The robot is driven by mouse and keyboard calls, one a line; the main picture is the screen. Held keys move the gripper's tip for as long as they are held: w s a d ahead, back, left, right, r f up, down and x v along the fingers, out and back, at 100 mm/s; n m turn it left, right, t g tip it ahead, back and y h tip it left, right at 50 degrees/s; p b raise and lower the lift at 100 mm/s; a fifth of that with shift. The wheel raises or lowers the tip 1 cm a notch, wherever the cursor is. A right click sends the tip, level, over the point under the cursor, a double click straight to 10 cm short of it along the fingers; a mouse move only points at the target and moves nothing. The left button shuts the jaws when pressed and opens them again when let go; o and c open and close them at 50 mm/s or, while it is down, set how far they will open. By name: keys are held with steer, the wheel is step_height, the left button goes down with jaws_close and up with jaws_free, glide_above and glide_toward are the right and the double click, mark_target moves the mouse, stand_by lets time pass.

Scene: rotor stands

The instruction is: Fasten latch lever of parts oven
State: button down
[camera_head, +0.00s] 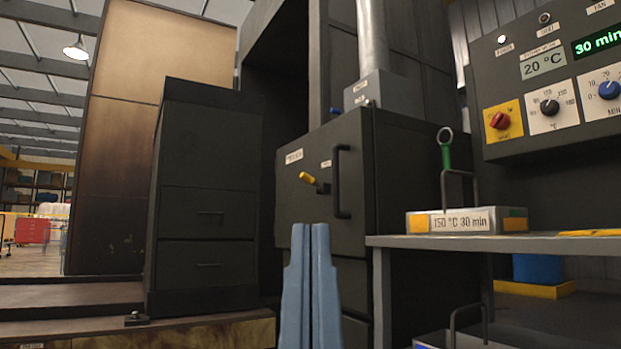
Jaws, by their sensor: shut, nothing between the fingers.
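The parts oven (350,190) is a dark grey cabinet in the middle of the view, with a door facing left of me. The latch lever (308,178) is on the door, with a yellow grip pointing up and left from its pivot. A black vertical door handle (342,182) stands just right of the lever. The door looks flush with the cabinet, but I cannot tell whether it is fully closed. My gripper (310,228) shows as two blue fingers, together and empty, pointing up below the lever in the picture and apart from it.
A grey shelf (400,242) at right carries a labelled tray (466,220) with a hoop handle and a green-handled tool (446,152). A control panel (550,80) with knobs hangs at upper right. A dark drawer cabinet (205,190) stands at left. A metal duct (372,40) rises above the oven.

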step_height(320, 180, up, 69)
steer(key=p, duration=6.9)
